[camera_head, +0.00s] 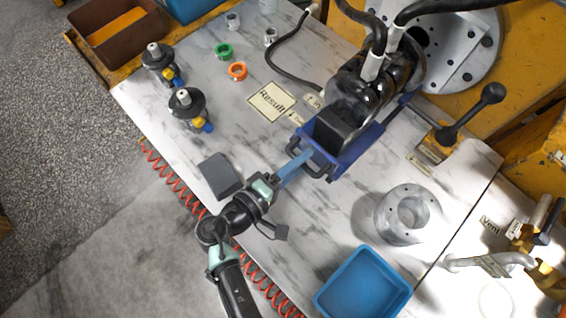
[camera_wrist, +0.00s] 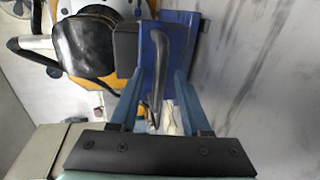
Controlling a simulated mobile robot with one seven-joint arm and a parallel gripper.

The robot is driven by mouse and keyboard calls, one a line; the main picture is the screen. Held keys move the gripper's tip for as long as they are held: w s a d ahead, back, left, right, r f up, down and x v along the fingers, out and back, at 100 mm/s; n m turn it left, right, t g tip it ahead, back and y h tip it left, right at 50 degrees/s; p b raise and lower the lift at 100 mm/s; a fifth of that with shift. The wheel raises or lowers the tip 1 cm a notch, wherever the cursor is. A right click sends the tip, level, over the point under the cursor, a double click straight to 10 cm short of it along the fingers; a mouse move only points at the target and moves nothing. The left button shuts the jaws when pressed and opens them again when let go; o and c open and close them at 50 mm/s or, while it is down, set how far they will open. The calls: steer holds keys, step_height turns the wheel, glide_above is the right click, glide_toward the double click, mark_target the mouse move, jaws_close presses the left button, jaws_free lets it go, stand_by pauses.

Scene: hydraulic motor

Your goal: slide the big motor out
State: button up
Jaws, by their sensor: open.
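The big black motor (camera_head: 352,92) sits on a blue slide tray (camera_head: 358,154) at the upper right of the table, in front of a round metal flange. In the wrist view the motor (camera_wrist: 88,42) is left of the blue tray (camera_wrist: 180,38). The tray has black handles at its near end. My gripper (camera_head: 305,158) is at this near end, by the handles. In the wrist view one dark handle (camera_wrist: 158,62) runs between the two open blue fingers (camera_wrist: 157,82). I cannot tell whether either finger touches it.
Black hoses (camera_head: 376,32) rise from the motor. A black lever (camera_head: 468,115) stands at right. A metal cylinder (camera_head: 386,218) and blue bin (camera_head: 326,296) stand nearer. Two black-topped fittings (camera_head: 186,103) and a Result label (camera_head: 271,101) are at left. The table between is mostly clear.

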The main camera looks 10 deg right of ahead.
steer(key=v, duration=1.3)
